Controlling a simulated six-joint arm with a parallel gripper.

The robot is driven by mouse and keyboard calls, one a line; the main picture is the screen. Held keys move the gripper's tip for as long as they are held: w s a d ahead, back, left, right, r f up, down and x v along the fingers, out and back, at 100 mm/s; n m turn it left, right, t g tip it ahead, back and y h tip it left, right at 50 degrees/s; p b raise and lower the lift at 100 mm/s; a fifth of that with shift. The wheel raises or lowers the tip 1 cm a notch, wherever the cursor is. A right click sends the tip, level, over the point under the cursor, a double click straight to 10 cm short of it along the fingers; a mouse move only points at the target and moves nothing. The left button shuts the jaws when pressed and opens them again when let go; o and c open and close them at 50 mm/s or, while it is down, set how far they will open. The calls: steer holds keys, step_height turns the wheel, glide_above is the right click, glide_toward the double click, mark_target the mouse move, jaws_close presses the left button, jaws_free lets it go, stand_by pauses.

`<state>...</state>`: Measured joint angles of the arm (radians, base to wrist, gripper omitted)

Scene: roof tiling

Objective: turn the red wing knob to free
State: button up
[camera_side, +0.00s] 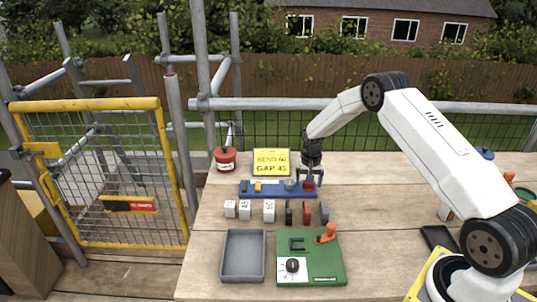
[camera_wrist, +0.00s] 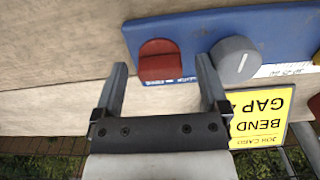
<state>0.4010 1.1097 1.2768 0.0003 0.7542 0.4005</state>
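The red wing knob (camera_wrist: 159,61) sits at one end of a blue panel (camera_wrist: 190,27). In the side view the red knob (camera_side: 309,185) is at the right end of the long blue panel (camera_side: 262,195). My gripper (camera_wrist: 163,78) is open, with one finger on each side of the red knob in the wrist view. A gap shows between each finger and the knob, and I cannot tell the height. In the side view my gripper (camera_side: 310,181) points down over the panel's right end.
A grey round knob (camera_wrist: 234,58) is beside the red one, close to one finger. A yellow sign (camera_side: 271,162) stands behind the panel. White and dark blocks (camera_side: 269,211), a grey tray (camera_side: 244,255) and a green board (camera_side: 328,268) lie in front.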

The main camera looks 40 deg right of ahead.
mark_target(307, 189)
steer(key=shift+r, duration=0.1)
steer(key=shift+r, duration=3.8)
steer(key=s+a+r+n+t, duration=0.1)
steer(key=s+a+r+n, duration=0.1)
steer(key=s+a+r, duration=0.35)
steer(key=s+a+r+n, duration=0.2)
steer(key=s+a+n, duration=0.1)
steer(key=a, duration=0.5)
steer(key=s+a+n, duration=0.2)
steer(key=s+a, duration=0.2)
steer(key=s, duration=0.3)
steer(key=s+a+r+n+t, duration=0.1)
steer(key=s+a+n, duration=0.1)
steer(key=s+a, duration=0.2)
steer(key=s, duration=0.3)
steer(key=shift+s+t, duration=0.15)
steer(key=shift+t, duration=0.15)
